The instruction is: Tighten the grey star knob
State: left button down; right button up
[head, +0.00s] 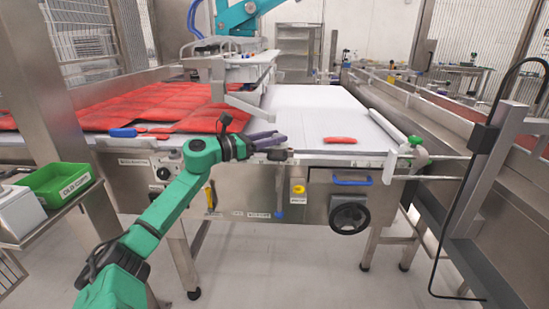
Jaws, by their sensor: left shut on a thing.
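My left gripper (282,143) reaches in from the left on the green arm to the front edge of the work table. Its purple-grey fingers are shut at a small dark grey knob (279,155) on that edge, which I take to be the grey star knob. The fingers cover part of the knob, and its star shape is too small to make out. My right gripper is not in view.
The white table top (310,105) carries red sheets (60,104) at left and a red handle (339,140) at right. Below the edge are a yellow knob (298,188), a blue handle (352,181) and a black handwheel (349,214). A green bin (58,184) stands left.

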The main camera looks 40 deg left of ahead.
pick_arm(q)
jog(key=shift+a+m+h, duration=0.1)
jog(key=shift+m+h, duration=0.3)
jog(key=shift+h, duration=0.2)
jog(key=shift+r+m+g+h, duration=0.1)
jog(key=shift+m+g+h, duration=0.2)
jog(key=shift+g+h, duration=0.1)
jog(key=shift+w+a+m+g+h, duration=0.1)
jog(key=shift+m+g+h, duration=0.25)
jog(key=shift+h, duration=0.25)
jog(key=shift+m+g+h+p, duration=0.25)
jog(key=shift+m+h+p, duration=0.15)
jog(key=shift+m+h, duration=0.1)
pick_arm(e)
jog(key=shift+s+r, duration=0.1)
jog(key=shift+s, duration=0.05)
pick_arm(q)
jog(key=shift+c, duration=1.9)
grip_release()
